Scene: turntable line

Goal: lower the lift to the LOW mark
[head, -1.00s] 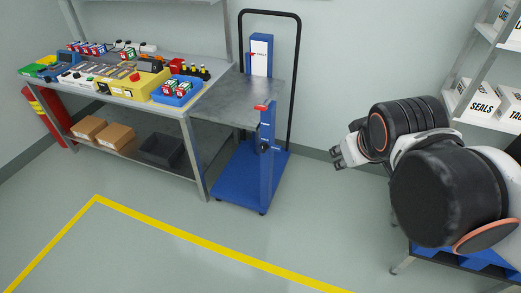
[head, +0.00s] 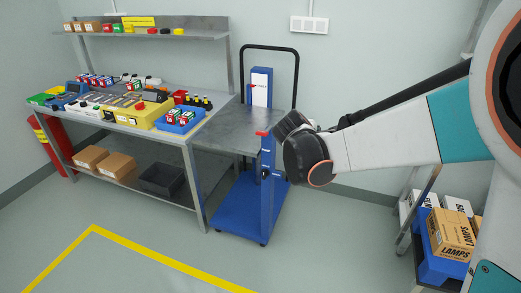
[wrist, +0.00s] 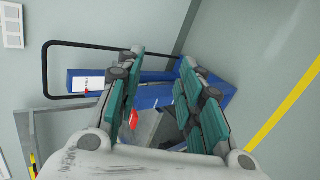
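The blue lift (head: 266,185) stands right of the workbench, with its grey platform (head: 225,138) raised to about bench height. A red handle (head: 262,133) tops its near post; the wrist view shows a red part (wrist: 133,119) between my fingers. A white scale plate (head: 261,76) with a red pointer (head: 252,87) is on the back post; its marks are too small to read. My gripper (wrist: 162,60) is open, its teal-padded fingers apart. In the head view my wrist hides the fingers, just right of the red handle. I cannot tell any contact.
The workbench (head: 115,125) holds blue trays, a yellow box and small parts. A black hoop handle (head: 297,90) rises behind the lift. Cartons (head: 450,235) sit on a rack at the right. Open floor with a yellow line (head: 170,258) lies in front.

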